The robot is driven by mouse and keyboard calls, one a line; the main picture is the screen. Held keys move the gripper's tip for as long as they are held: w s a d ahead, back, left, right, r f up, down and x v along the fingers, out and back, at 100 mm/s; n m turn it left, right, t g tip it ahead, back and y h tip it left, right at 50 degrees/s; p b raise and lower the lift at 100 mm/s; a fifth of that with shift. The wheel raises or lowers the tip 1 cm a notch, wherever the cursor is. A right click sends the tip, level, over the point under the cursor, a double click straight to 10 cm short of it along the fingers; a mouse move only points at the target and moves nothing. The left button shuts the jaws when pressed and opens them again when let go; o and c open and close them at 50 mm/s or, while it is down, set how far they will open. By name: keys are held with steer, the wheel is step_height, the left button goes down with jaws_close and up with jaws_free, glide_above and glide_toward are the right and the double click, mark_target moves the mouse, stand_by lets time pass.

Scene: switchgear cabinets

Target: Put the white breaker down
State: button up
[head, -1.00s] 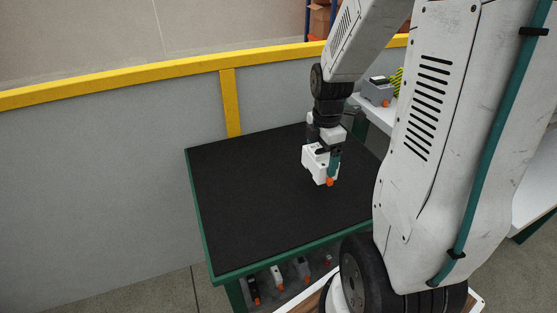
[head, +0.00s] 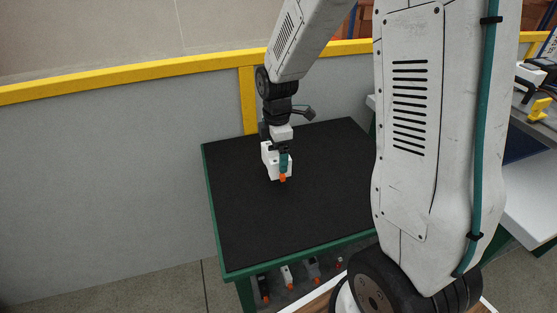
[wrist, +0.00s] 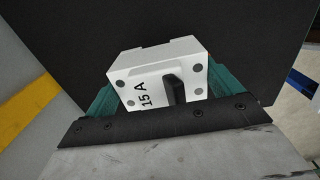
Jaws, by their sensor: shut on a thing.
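The white breaker (head: 272,161) has an orange part at its lower end in the head view. In the wrist view the white breaker (wrist: 160,75) shows a "15 A" marking and a black toggle. My gripper (head: 284,161) is shut on it, with teal fingers on both sides of it in the wrist view (wrist: 158,88). The breaker is over the black top of the green-edged table (head: 300,215), towards its back left. I cannot tell whether it touches the surface.
Several small breakers (head: 288,276) sit below the tabletop at the front. A grey wall with a yellow rail (head: 140,80) runs behind the table. The black tabletop around the breaker is clear. A workbench with a yellow item (head: 540,109) is at the right.

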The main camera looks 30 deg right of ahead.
mark_target(278, 160)
step_height(278, 160, down, 3)
steer(key=shift+s+d+f, duration=0.1)
steer(key=shift+d+f, duration=0.05)
steer(key=o, duration=0.8)
steer(key=shift+f, duration=0.15)
